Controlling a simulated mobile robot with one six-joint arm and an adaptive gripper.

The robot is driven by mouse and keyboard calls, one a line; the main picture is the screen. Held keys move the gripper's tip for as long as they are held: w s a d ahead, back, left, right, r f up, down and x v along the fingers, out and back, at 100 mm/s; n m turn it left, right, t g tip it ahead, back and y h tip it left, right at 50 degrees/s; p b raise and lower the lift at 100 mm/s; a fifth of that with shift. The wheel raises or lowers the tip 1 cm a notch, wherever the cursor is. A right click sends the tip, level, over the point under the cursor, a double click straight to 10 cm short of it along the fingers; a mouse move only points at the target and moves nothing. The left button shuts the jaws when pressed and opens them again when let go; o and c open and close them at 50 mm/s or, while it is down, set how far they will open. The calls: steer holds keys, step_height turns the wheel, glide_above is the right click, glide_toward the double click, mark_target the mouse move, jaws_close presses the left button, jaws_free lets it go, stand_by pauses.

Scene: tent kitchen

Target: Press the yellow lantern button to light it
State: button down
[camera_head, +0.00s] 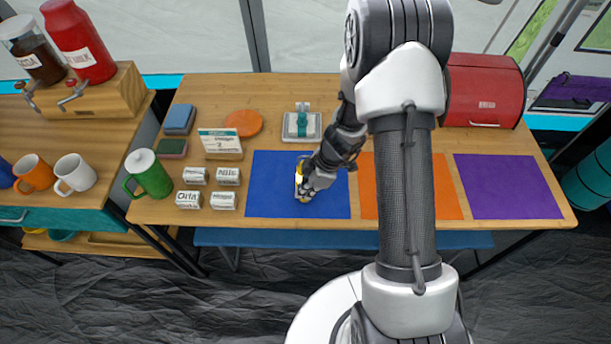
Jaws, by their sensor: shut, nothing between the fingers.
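The lantern (299,179) stands on the blue mat (270,204) on the wooden table. Only a narrow strip of it shows, with yellow and white parts. My gripper (305,192) is shut and empty, right at the lantern, covering its right side. I cannot tell whether the fingertips touch it. The button is hidden or too small to make out. I cannot tell whether the lantern is lit.
An orange mat (447,190) and a purple mat (508,187) lie to the right. A teal-and-white item (302,124) sits behind the blue mat. A red bread box (484,92) stands back right.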

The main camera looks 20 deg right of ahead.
steer(key=shift+r+p, duration=1.35)
steer(key=shift+r, duration=2.15)
steer(key=s+a+r+m+t, duration=0.1)
steer(key=s+a+r+m, duration=0.15)
steer(key=r, duration=0.65)
steer(key=s+a+r+m, duration=0.1)
steer(key=s+r+m, duration=0.15)
steer(key=r, duration=0.75)
steer(key=s+d+r+m+t+h, duration=0.1)
steer(key=s+r+m, duration=0.3)
steer(key=s, duration=0.4)
steer(key=s+d+r+m+t+h, duration=0.1)
steer(key=s+d+r+m+h, duration=0.1)
steer(key=s+r+m, duration=0.3)
steer(key=s+r, duration=0.1)
steer(key=s, duration=0.2)
steer(key=shift+h, duration=0.4)
